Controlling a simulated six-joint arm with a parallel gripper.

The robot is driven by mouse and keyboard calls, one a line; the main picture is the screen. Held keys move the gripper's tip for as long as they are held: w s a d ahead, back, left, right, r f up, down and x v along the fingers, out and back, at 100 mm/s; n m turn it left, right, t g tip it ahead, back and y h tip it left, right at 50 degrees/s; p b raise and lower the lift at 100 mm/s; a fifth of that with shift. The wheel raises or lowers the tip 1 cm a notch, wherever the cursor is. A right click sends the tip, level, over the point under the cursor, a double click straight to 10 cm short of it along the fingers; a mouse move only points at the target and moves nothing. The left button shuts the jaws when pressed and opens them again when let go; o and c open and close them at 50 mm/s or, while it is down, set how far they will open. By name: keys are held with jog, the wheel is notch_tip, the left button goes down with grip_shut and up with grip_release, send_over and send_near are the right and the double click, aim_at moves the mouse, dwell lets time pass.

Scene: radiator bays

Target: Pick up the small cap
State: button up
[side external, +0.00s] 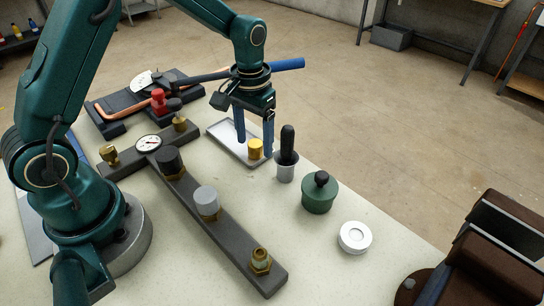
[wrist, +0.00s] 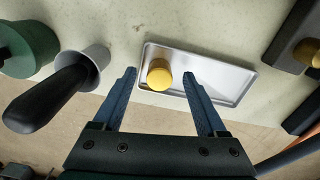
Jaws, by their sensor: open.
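A small yellow cap (side external: 255,149) stands in a shallow light metal tray (side external: 226,136). In the wrist view the yellow cap (wrist: 160,76) is near the left end of the tray (wrist: 225,80). My gripper (side external: 254,147) points down over the tray with its two blue fingers apart. In the wrist view the open gripper (wrist: 160,74) has one fingertip on each side of the cap, with a gap showing on both sides. I cannot tell exactly how high the fingertips are above the tray.
A black-handled tool in a grey cup (side external: 285,170) stands close right of my gripper. A green lidded pot (side external: 320,193) and a white ring (side external: 355,237) are farther right. A dark manifold (side external: 225,236) with a gauge and several fittings lies left. A blue-handled wrench (side external: 287,65) is behind.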

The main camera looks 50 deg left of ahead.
grip_shut()
dwell(0.3)
